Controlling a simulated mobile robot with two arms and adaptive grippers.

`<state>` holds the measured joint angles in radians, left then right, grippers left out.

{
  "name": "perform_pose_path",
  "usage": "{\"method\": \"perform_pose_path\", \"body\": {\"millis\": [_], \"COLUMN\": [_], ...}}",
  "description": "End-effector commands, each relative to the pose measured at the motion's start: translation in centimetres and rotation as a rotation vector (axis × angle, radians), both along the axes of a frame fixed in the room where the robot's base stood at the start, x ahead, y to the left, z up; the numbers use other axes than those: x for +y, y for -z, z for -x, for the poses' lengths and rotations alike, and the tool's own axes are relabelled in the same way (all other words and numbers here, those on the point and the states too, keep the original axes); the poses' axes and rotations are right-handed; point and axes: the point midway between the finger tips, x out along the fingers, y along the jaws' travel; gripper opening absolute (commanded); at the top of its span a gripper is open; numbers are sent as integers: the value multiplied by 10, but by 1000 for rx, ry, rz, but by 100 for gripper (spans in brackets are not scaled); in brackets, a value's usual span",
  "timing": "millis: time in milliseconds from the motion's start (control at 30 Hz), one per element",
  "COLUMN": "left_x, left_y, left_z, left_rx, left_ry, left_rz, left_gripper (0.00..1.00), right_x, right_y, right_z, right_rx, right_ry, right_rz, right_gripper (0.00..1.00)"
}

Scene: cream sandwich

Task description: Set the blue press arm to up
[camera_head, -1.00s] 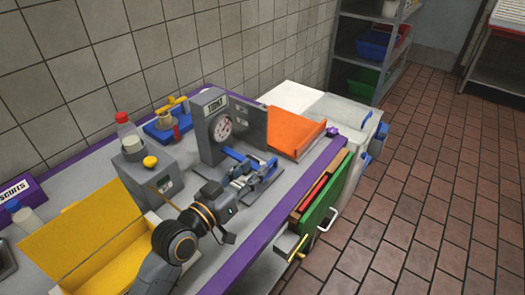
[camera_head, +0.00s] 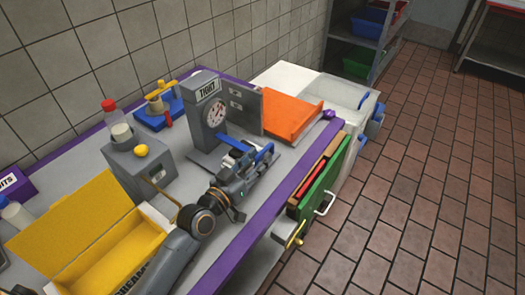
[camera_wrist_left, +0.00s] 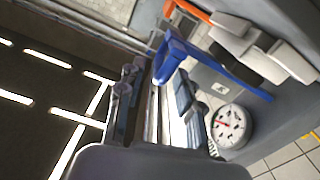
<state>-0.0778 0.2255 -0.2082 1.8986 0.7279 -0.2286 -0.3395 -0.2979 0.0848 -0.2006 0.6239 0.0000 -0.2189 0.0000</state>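The blue press arm (camera_head: 236,143) reaches forward from the grey press with the round dial (camera_head: 215,115) and looks low and nearly level. In the left wrist view the blue arm (camera_wrist_left: 238,82) runs from beside the dial (camera_wrist_left: 229,126) to a blue crosspiece (camera_wrist_left: 168,58). My left gripper (camera_head: 257,164) is at the front end of the press, close to the blue parts. In the left wrist view its fingers (camera_wrist_left: 155,98) are apart, with the crosspiece just beyond their tips. Contact cannot be told. My right gripper is not in view.
An orange tray (camera_head: 291,118) is right of the press. A yellow box (camera_head: 105,250) and a grey block with a yellow knob (camera_head: 142,168) are to the left. A green panel (camera_head: 322,190) hangs at the table's purple front edge (camera_head: 262,222). The floor beyond is clear.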

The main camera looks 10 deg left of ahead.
Motion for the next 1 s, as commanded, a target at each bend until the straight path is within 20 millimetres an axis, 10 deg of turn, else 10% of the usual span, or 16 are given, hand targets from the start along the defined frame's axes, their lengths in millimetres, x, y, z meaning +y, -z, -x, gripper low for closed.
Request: {"method": "perform_pose_path", "body": {"millis": [567,733,1000], "left_x": [-11,-11,-10], "left_y": [0,0,-1], "left_z": [-26,-26,-26], "left_rx": [0,0,0], "left_ry": [0,0,0], "left_rz": [0,0,1], "left_gripper": [36,1,0], "right_x": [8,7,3], "right_y": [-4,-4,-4], "right_z": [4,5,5], "right_rx": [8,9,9], "right_ry": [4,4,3], "right_rz": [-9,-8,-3], "right_gripper": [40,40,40]}}
